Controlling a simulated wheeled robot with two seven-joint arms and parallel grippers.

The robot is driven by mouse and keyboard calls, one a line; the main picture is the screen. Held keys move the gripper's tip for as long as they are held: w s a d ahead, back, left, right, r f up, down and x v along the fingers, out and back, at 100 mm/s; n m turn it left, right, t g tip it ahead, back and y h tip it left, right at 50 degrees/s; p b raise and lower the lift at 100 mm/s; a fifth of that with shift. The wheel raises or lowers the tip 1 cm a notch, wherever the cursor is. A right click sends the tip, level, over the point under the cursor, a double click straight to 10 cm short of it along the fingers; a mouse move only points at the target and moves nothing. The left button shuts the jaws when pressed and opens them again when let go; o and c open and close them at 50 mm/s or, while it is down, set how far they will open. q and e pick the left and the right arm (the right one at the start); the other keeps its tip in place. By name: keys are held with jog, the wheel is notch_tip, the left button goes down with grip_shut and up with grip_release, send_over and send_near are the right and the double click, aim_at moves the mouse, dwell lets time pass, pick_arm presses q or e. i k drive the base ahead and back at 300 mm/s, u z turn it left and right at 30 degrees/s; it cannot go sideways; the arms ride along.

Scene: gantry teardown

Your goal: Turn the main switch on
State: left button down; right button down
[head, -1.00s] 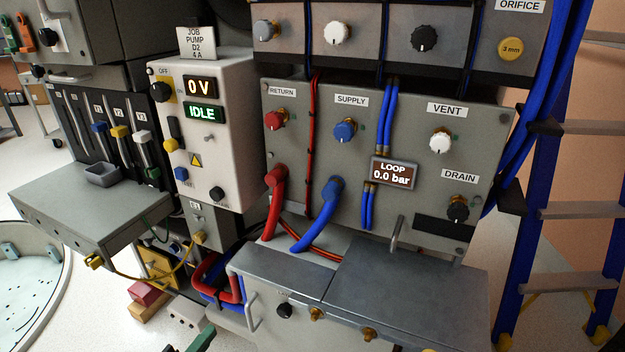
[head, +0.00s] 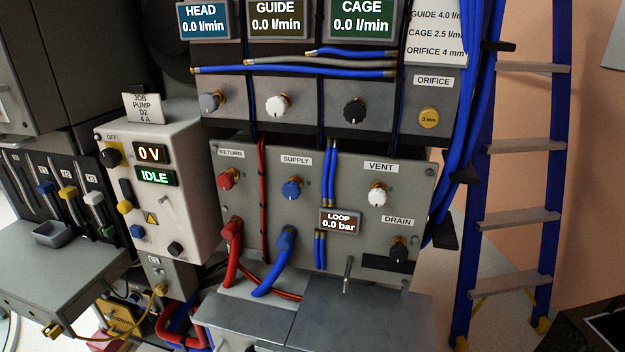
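The main switch (head: 110,157) is a black rotary knob on a yellow plate. It sits at the upper left of the white control box (head: 185,215), with an OFF label (head: 112,137) above it. The box's upper display (head: 152,153) reads 0 V and the lower display (head: 155,177) reads IDLE. The exact angle of the knob is too small to tell. Neither of my grippers shows in the head view, so nothing of mine is seen touching the switch.
A grey panel (head: 350,160) with RETURN, SUPPLY, VENT and DRAIN knobs stands right of the box. A lever rack (head: 65,200) and a grey shelf (head: 60,265) are at the left. Red and blue hoses (head: 275,270) run below. A blue ladder (head: 515,220) stands at the right.

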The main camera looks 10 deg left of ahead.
aim_at(111, 158)
jog(key=u, duration=0.05)
jog(key=k, duration=1.2)
jog(key=u, duration=1.5)
jog(key=i, duration=0.5)
